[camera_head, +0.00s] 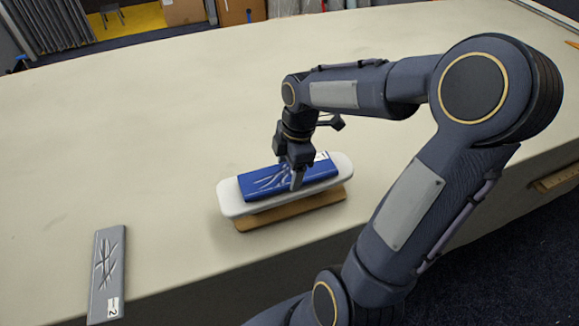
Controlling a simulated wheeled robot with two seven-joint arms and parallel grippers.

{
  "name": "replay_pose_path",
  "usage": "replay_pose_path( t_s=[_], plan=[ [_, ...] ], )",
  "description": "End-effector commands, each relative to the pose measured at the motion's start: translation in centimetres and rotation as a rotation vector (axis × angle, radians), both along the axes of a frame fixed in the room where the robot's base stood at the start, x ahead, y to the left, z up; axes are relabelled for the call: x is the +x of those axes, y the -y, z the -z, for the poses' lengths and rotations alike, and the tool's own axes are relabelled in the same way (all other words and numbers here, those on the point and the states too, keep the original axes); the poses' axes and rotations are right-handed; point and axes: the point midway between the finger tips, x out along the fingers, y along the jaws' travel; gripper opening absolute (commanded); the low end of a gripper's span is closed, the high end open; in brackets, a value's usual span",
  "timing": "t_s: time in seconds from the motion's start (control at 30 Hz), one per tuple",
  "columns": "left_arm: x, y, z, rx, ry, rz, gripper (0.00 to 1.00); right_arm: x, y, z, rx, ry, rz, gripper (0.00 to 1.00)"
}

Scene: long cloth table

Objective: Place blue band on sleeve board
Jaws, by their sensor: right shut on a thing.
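The blue band (262,181) is a flat blue piece with pale branching lines. It lies along the top of the sleeve board (232,204), which has a white rounded top over a brown wooden base. My right gripper (296,182) points down at the band's right half and is shut on it. The fingers hide part of the band, and I cannot tell whether its whole underside touches the board. My left gripper is not in view.
A grey band (106,268) with dark lines and a label marked 2 lies at the table's front left edge. The front edge runs close below the board.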

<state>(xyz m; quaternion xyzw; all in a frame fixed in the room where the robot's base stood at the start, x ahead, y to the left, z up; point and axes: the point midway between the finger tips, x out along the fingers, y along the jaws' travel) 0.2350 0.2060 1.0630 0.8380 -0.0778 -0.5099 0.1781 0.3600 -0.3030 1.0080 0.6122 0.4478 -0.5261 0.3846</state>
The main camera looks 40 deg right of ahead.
Motion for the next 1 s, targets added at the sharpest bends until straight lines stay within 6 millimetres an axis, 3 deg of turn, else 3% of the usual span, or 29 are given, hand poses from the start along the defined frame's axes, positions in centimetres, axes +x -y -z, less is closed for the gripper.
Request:
replay_pose_path(
  t_s=[0.4, 0.43, 0.57, 0.83, 1.0],
  plan=[
    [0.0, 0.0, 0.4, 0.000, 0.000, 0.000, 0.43, 0.0, 0.0, 0.7, 0.000, 0.001, -0.001, 0.45],
    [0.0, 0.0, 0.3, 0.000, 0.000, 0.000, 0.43, 0.0, 0.0, 0.6, 0.000, 0.001, -0.001, 0.71],
    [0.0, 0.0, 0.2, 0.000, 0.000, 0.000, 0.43, 0.0, 0.0, 0.5, 0.000, 0.001, -0.001, 0.88],
    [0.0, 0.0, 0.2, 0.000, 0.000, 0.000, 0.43, 0.0, 0.0, 0.5, 0.000, 0.001, -0.001, 0.89],
    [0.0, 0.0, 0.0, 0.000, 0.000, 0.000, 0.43, 0.0, 0.2, -0.8, -0.002, 0.004, 0.001, 0.89]
  ],
)
